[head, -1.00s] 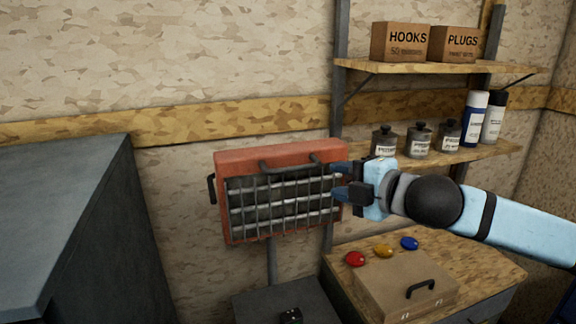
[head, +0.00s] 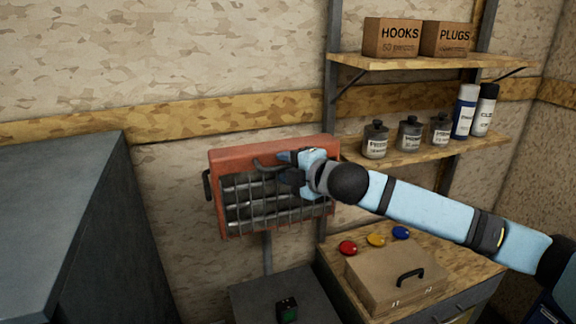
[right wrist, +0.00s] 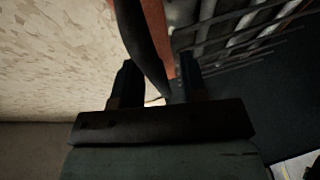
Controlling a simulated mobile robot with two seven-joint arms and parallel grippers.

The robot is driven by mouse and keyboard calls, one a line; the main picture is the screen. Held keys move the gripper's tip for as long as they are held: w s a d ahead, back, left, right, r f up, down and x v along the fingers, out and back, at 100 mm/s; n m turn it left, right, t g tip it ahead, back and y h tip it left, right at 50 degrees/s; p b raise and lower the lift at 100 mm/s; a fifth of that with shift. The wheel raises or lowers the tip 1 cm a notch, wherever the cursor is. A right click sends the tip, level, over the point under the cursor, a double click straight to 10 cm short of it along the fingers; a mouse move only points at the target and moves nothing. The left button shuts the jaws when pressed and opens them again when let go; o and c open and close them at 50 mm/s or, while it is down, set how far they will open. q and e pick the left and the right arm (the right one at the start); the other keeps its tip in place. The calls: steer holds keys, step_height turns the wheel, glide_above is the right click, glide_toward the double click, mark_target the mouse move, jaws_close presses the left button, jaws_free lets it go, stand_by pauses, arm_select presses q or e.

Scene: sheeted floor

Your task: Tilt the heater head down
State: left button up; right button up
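The heater has an orange-red head (head: 228,160) with a dark wire grille (head: 250,215) over pale bars, on a thin grey post (head: 267,245). Its front faces me, nearly upright. A dark handle (head: 268,167) runs along the upper front of the head. My right gripper (head: 288,172) is at the handle's right part and hides it there. In the right wrist view, the dark handle bar (right wrist: 146,45) passes between the two spread fingers of my right gripper (right wrist: 158,82). The fingers look apart, not closed on the bar. My left gripper is not in view.
A grey cabinet (head: 60,200) stands at the left. A wooden bench (head: 465,272) at the lower right bears a brown case (head: 385,275) and red, yellow and blue knobs. Shelves (head: 415,150) with cans, bottles and boxes are behind my right arm.

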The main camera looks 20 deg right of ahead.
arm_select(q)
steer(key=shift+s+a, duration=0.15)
arm_select(e)
jaws_close()
steer(key=shift+s+f+b, duration=0.1)
steer(key=shift+f+b, duration=0.25)
steer(key=shift+b, duration=0.25)
arm_select(q)
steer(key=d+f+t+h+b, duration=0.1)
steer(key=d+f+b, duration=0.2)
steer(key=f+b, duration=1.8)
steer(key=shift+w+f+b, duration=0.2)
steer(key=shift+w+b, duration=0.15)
steer(key=shift+b, duration=4.95)
arm_select(e)
steer(key=s+f+n+t+y, duration=0.4)
steer(key=f+n+t+y, duration=0.2)
steer(key=f, duration=0.4)
steer(key=shift+s+f+t+y, duration=0.2)
steer(key=shift+t+y, duration=0.3)
steer(key=shift+t, duration=0.2)
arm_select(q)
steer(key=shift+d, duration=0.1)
